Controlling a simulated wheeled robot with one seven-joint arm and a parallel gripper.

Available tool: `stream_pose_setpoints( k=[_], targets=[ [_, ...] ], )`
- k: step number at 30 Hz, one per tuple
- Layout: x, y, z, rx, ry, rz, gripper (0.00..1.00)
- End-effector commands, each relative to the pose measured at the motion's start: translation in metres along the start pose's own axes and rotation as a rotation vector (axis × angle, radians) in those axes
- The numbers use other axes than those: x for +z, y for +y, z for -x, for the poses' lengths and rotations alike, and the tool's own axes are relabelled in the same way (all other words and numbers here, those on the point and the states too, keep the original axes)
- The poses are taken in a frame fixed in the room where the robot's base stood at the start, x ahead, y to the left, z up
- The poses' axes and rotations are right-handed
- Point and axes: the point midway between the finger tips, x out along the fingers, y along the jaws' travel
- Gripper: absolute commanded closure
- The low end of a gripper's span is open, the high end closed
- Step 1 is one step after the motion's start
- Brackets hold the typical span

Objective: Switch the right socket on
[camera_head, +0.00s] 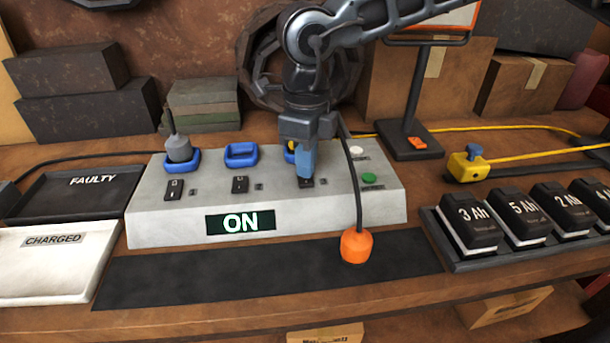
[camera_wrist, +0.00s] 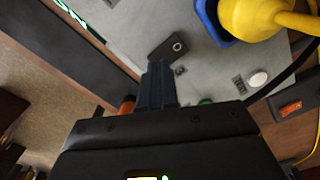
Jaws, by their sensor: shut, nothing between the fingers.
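The grey socket box (camera_head: 150,228) stands on the bench with three blue sockets in a row and a dark rocker switch below each. The right socket (camera_wrist: 207,20) holds a yellow plug (camera_wrist: 250,15); my gripper mostly hides both in the head view. The right switch (camera_head: 306,183) is directly under my gripper (camera_head: 305,174), and it also shows in the wrist view (camera_wrist: 169,46). My gripper is shut and empty, pointing down, its tips at the switch's edge; I cannot tell if they touch. The box's display (camera_head: 240,223) reads ON in green.
A grey plug (camera_head: 179,148) sits in the left socket; the middle socket (camera_head: 241,153) is empty. A green button (camera_head: 369,178) and white button (camera_head: 357,151) are on the box's right. Batteries (camera_head: 470,225) stand right.

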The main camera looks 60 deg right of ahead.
Motion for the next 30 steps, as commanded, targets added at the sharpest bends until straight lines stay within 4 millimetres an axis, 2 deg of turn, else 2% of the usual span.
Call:
stream_pose_setpoints(
  k=[30],
  targets=[
    [0.0000, 0.0000, -0.0067, 0.000, 0.000, 0.000, 1.00]
  ],
)
